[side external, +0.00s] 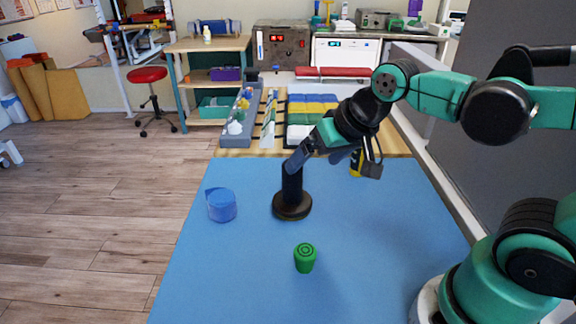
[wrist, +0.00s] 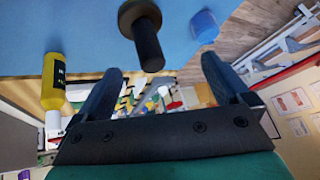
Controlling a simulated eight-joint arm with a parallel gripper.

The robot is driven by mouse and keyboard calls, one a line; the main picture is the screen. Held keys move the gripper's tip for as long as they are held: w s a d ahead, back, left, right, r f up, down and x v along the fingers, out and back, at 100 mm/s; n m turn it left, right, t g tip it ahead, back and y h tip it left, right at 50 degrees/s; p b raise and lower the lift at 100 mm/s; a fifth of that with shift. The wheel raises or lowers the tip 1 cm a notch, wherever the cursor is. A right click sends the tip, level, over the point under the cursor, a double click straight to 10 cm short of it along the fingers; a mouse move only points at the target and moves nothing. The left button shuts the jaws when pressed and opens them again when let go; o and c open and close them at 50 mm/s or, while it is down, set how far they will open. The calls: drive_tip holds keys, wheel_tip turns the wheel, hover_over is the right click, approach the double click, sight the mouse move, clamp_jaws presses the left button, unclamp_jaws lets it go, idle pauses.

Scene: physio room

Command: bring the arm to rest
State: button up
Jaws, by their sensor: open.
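My gripper (side external: 315,163) is above the blue mat (side external: 250,280), with its two fingers apart and nothing between them. In the side view one finger is close to the top of a black post on a round base (side external: 291,207); I cannot tell if they touch. In the wrist view the post (wrist: 147,45) stands beyond the open fingers. A yellow bottle (side external: 356,163) shows behind my gripper, partly hidden; in the wrist view the bottle (wrist: 53,82) has a white cap and is at the left.
A blue round container (side external: 222,206) is on the mat left of the post. A green cup-like piece (side external: 304,258) stands nearer the camera. Behind are a grey tray of small items (side external: 236,130) and coloured stacks (side external: 312,105). The mat's front is mostly clear.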

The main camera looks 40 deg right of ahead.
drive_tip(key=n, duration=0.1)
drive_tip(key=s+f+n, duration=0.1)
drive_tip(key=n, duration=0.1)
drive_tip(key=shift+s+d+t, duration=0.25)
drive_tip(key=shift+d+t, duration=0.05)
idle(0.9)
